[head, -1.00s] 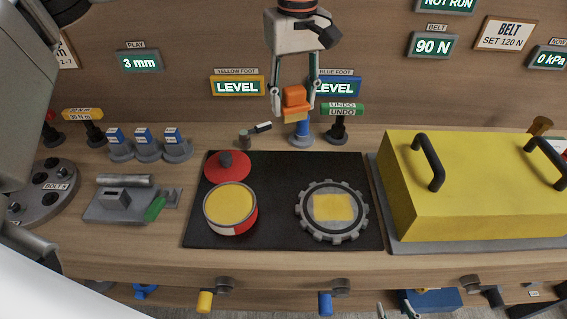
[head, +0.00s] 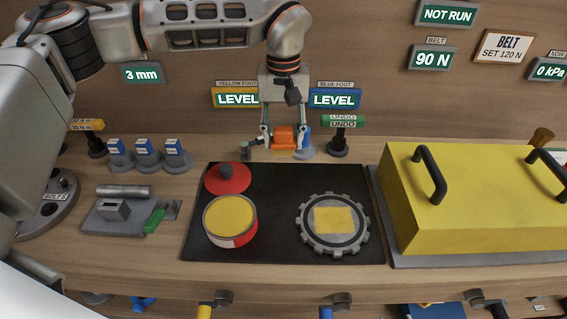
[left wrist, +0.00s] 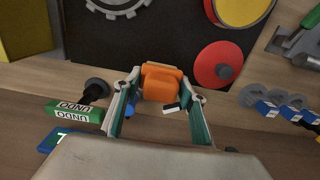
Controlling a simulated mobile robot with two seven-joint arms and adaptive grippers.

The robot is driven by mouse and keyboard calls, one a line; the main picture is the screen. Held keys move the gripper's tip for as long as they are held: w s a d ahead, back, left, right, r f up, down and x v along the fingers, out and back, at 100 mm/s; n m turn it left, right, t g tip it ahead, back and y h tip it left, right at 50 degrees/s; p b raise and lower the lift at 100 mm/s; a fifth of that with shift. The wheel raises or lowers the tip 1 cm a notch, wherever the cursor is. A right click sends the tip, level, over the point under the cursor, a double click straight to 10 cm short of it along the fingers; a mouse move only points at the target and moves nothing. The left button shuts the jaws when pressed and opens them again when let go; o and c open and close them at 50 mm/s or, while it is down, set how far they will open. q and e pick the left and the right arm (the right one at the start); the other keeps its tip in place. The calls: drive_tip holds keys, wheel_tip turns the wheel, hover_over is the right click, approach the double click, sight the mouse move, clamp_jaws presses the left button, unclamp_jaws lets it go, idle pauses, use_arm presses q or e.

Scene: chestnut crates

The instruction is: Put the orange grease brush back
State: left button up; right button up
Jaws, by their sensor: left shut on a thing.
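The orange grease brush (head: 284,137) is between the fingers of my left gripper (head: 283,142), which is shut on it, low over the back of the table behind the black mat. In the left wrist view the orange brush (left wrist: 161,83) fills the gap between the fingertips of my left gripper (left wrist: 160,90). Its lower end is hard to make out in the head view. A small grey post (head: 245,151) with a black-and-white tag stands just left of the gripper. A blue post on a grey foot (head: 304,151) stands just right of it. My right gripper is not in view.
The black mat (head: 280,240) bears a red lid (head: 228,180), a tin with yellow contents (head: 230,214) and a toothed grey ring (head: 333,246). A green UNDO stand (head: 340,135) is right of the gripper. A big yellow cover (head: 470,200) blocks the right.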

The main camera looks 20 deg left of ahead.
sight(283, 128)
use_arm(q)
drive_tip(key=shift+f, duration=4.2)
drive_tip(key=shift+f, duration=0.2)
drive_tip(key=o, duration=1.1)
wheel_tip(283, 128, up, 12)
drive_tip(key=shift+r, duration=0.2)
drive_tip(key=shift+s, duration=0.1)
